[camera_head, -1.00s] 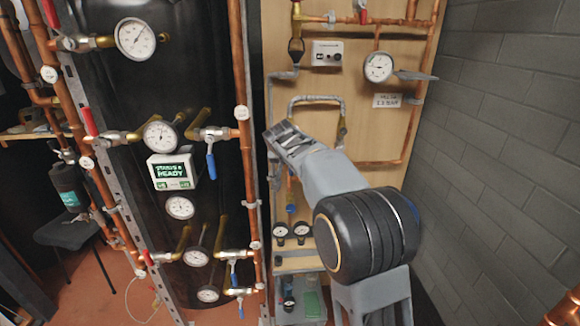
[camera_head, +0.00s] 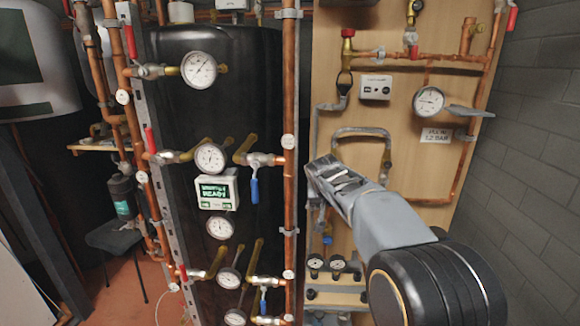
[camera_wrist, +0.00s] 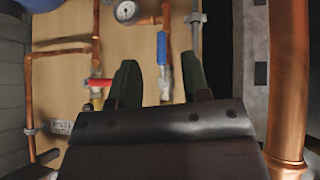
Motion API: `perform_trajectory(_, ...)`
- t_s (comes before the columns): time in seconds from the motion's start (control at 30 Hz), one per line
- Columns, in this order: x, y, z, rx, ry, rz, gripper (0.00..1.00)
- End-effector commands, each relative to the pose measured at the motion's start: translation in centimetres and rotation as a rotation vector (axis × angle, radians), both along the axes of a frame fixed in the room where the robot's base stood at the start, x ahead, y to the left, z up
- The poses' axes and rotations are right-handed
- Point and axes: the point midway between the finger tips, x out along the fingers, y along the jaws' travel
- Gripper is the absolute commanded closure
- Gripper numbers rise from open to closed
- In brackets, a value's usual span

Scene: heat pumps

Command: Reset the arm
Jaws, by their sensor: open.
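My gripper (camera_head: 328,178) is at the end of my raised grey arm, in front of the wooden board (camera_head: 420,170) in the head view. It is empty and apart from the pipes as far as I can tell. In the wrist view my gripper (camera_wrist: 160,85) shows two dark fingers spread apart with nothing between them. Behind them are a blue-handled valve (camera_wrist: 162,50) and a red-handled valve (camera_wrist: 97,82) on the board.
A black tank (camera_head: 215,105) with several gauges and a lit display (camera_head: 216,190) stands left. A vertical copper pipe (camera_head: 290,130) runs close beside my gripper. A grey block wall (camera_head: 545,150) is on the right.

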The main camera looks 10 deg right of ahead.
Motion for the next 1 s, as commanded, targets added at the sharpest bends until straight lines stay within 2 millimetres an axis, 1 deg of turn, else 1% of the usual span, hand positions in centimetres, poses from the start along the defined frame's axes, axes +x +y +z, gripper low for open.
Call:
perform_trajectory(0.03,-2.3,0.3,-2.0,-0.001,0.083,0.041,0.57)
perform_trajectory(0.07,-3.8,0.4,-2.6,0.001,0.124,0.066,0.57)
perform_trajectory(0.1,-6.1,0.6,-3.2,0.008,0.177,0.1,0.57)
perform_trajectory(0.17,-9.9,0.9,-3.8,0.025,0.246,0.146,0.57)
perform_trajectory(0.2,-12.4,1.1,-4.1,0.038,0.286,0.174,0.57)
perform_trajectory(0.27,-16.1,1.4,-4.4,0.062,0.334,0.21,0.57)
perform_trajectory(0.3,-18.5,1.6,-4.6,0.079,0.361,0.229,0.57)
perform_trajectory(0.4,-23.8,1.9,-4.8,0.119,0.402,0.262,0.57)
perform_trajectory(0.5,-27.5,2.2,-4.8,0.153,0.41,0.265,0.57)
perform_trajectory(0.6,-29.7,2.3,-4.4,0.172,0.396,0.257,0.57)
perform_trajectory(0.67,-30.2,2.2,-3.8,0.172,0.377,0.254,0.57)
perform_trajectory(0.83,-30.4,2.1,-2.1,0.167,0.33,0.252,0.57)
perform_trajectory(1.0,-30.4,2.1,-2.1,0.166,0.33,0.251,0.57)
